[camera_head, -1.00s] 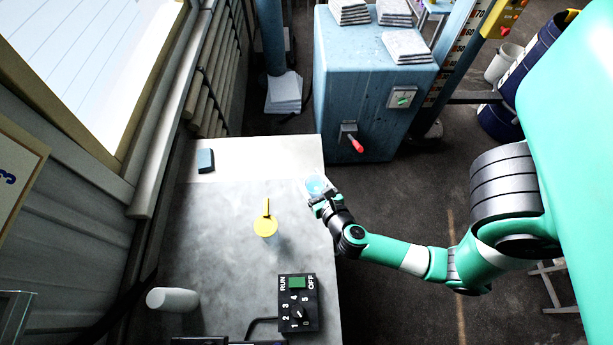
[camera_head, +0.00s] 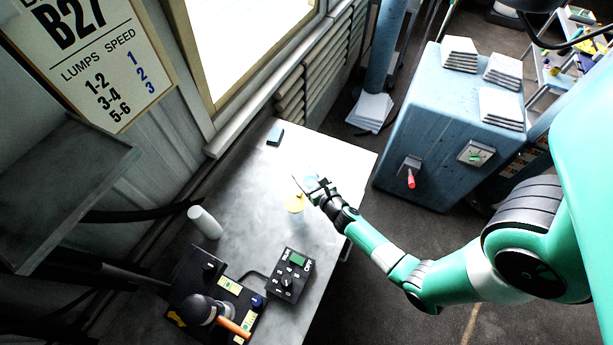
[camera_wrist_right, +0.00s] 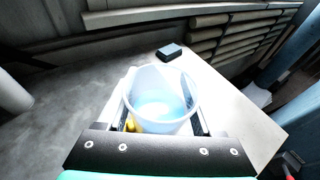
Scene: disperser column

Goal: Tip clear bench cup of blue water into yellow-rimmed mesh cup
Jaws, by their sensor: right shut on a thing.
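My right gripper (camera_head: 316,190) is shut on the clear bench cup (camera_wrist_right: 160,98), which stands between its two fingers in the right wrist view. Pale blue water (camera_wrist_right: 158,112) shows inside the cup. In the head view the cup (camera_head: 309,176) is small and partly hidden by the gripper. The yellow-rimmed mesh cup (camera_head: 295,204) is on the grey bench, just left of and below my right gripper in the head view. A bit of yellow (camera_wrist_right: 133,124) shows behind the clear cup's lower left in the wrist view. My left gripper is not in view.
A black control box (camera_head: 290,275) and a white cylinder (camera_head: 205,222) are on the bench (camera_head: 245,215). A dark block (camera_head: 275,135) lies at its far end. A tool with an orange handle (camera_head: 234,327) is at the front. The bench between the cylinder and mesh cup is clear.

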